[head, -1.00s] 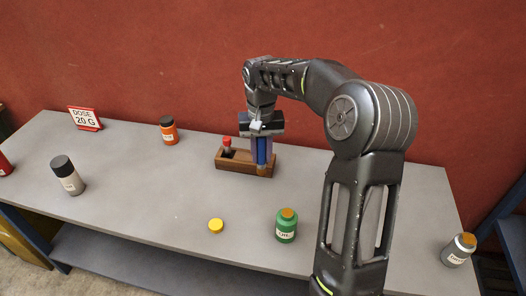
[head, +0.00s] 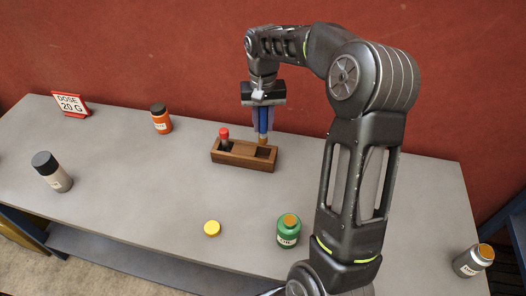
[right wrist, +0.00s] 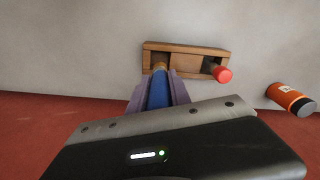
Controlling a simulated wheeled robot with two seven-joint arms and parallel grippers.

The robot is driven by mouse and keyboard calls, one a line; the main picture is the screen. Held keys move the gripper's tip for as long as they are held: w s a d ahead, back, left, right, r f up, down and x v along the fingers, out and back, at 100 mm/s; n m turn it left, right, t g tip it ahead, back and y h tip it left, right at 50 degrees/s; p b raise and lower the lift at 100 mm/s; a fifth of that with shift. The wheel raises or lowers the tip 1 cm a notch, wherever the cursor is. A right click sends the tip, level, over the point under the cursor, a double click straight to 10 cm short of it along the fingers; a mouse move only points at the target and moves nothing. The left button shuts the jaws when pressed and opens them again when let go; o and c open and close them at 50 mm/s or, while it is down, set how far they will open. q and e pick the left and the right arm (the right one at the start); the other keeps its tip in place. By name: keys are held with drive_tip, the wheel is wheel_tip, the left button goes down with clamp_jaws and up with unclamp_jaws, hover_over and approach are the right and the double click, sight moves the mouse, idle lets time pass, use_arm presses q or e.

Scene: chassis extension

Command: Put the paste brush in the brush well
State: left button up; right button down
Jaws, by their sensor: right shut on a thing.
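The paste brush (head: 263,119) has a blue handle and a tan lower end. It hangs upright, tan end down, over the right part of a wooden holder (head: 244,163). My right gripper (head: 262,122) is shut on the brush handle. In the right wrist view the brush (right wrist: 158,92) lies between the fingers, its tan end at one opening of the holder (right wrist: 184,49). The holder's right-hand opening shows in the head view. I cannot tell whether the tip is just above or inside it. My left gripper is not in view.
A red-topped item (head: 224,138) stands in the holder's left opening. An orange jar (head: 161,119), a grey bottle (head: 52,172), a yellow cap (head: 212,228), a green jar (head: 288,231), another jar (head: 473,261) and a dose sign (head: 70,104) are on the table. The table's middle is largely clear.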

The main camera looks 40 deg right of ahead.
sight(263, 144)
wheel_tip(263, 144, down, 5)
drive_tip(key=shift+p, duration=0.35)
wheel_tip(263, 144, down, 3)
drive_tip(key=shift+f+p, duration=0.2)
drive_tip(key=shift+p, duration=0.2)
drive_tip(key=shift+f, duration=0.1)
drive_tip(key=shift+f, duration=0.1)
drive_tip(key=c, duration=1.2)
unclamp_jaws()
